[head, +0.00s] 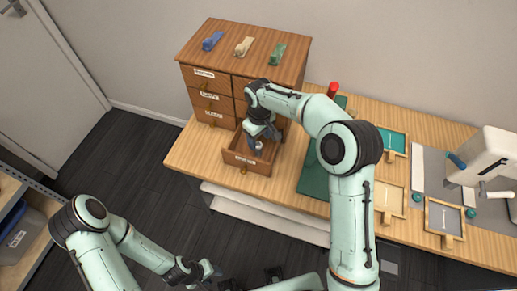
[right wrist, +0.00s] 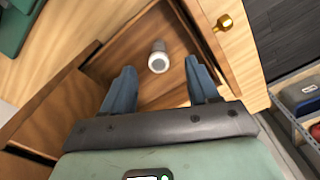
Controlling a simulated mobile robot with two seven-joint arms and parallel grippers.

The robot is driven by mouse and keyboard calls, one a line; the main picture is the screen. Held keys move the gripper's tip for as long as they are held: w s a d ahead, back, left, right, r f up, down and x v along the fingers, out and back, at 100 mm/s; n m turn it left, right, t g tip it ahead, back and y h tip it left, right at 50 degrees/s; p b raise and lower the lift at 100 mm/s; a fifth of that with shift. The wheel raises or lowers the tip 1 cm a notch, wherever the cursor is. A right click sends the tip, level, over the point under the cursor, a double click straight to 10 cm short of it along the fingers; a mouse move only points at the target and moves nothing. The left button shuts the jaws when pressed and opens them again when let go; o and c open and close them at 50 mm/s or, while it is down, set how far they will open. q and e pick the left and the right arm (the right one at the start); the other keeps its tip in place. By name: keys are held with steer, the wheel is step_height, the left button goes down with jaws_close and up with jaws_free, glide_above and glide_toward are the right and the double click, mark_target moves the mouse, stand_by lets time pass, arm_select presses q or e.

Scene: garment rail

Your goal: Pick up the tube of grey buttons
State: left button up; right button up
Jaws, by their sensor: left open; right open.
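A small pale tube (right wrist: 158,60) with a light round end stands or lies in the open drawer (head: 240,160); its contents cannot be made out. In the head view the tube (head: 259,147) shows just below my right gripper (head: 262,134). My right gripper reaches down over the drawer. In the right wrist view its two blue fingers (right wrist: 161,72) are apart, with the tube between and slightly beyond their tips, not held. My left gripper (head: 207,271) is open and empty, low in front of the bench, far from the drawer.
The wooden drawer cabinet (head: 268,66) stands behind the open drawer, with blue, cream and green items on top. A green mat (head: 315,178), a red-topped object (head: 333,89), small trays (head: 390,199) and a white machine (head: 485,157) are to the right. A shelf (head: 30,245) stands left.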

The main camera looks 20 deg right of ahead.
mark_target(259, 144)
steer(key=shift+w+f, duration=0.2)
steer(key=shift+f, duration=1.3)
steer(key=shift+w+f, duration=0.15)
steer(key=shift+f, duration=1.35)
jaws_close()
